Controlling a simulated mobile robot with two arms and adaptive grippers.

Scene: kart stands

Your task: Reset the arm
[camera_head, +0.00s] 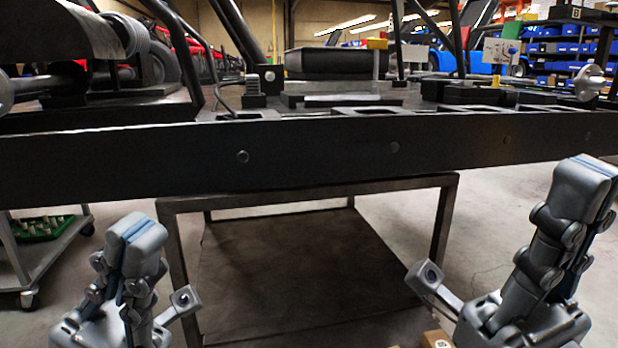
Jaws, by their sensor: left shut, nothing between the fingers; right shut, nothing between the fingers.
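My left gripper (140,240) is at the lower left, fingers pointing up, shut and empty. My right gripper (585,185) is at the lower right, also pointing up, shut and empty; its tip overlaps the lower edge of the kart's long black side rail (300,155) in the picture. The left gripper shows below the rail. Neither gripper holds anything.
The rail spans the view on a metal stand (310,190) with a dark lower shelf (300,275). A grey cart (35,265) with a green tray (40,228) stands at left. A cardboard box (436,340) shows at the bottom. Shelves with blue bins (560,48) are at back right.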

